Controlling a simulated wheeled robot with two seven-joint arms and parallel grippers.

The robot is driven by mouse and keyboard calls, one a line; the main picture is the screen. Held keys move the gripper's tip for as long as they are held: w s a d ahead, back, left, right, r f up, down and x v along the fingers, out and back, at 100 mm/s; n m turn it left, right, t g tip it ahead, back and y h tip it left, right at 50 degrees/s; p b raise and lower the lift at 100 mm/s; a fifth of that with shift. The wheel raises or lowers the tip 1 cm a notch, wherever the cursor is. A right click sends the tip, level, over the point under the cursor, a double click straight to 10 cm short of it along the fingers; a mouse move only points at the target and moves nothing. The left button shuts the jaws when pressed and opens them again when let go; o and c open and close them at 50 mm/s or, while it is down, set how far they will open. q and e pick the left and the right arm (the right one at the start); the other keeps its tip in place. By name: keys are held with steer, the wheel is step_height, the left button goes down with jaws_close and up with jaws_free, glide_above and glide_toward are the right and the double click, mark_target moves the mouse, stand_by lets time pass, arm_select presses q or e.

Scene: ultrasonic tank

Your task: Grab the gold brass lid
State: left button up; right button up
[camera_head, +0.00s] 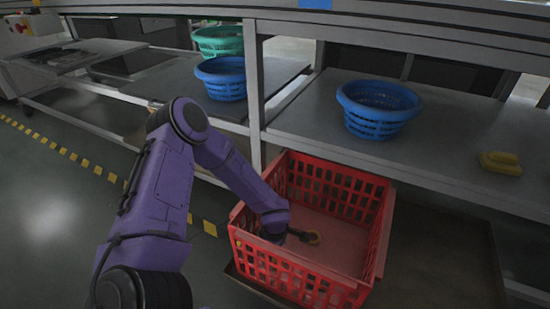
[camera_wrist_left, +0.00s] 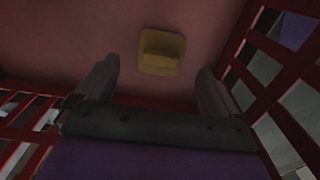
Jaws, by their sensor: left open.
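The gold brass lid (camera_head: 315,238) lies on the floor of the red crate (camera_head: 290,268). In the left wrist view the lid (camera_wrist_left: 161,52) is a small yellow-gold block, seen from above, just beyond the fingertips and roughly centred between them. My left gripper (camera_head: 304,236) reaches down into the crate, beside the lid. In the wrist view its two fingers (camera_wrist_left: 158,74) are apart, with nothing held between them. The gripper partly hides the lid in the head view. My right gripper is not in view.
The crate's slotted walls stand around my left gripper. A blue basket (camera_head: 377,108) and a yellow object (camera_head: 500,162) are on the right shelf. Another blue basket (camera_head: 222,80) and a green basket (camera_head: 218,40) stand further left. Open floor lies at left.

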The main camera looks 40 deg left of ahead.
arm_select(q)
step_height(320, 180, down, 4)
steer(key=shift+f+b, duration=0.1)
steer(key=shift+b, duration=0.85)
steer(key=shift+r, duration=0.2)
steer(key=shift+c, duration=0.6)
steer(key=c, duration=1.3)
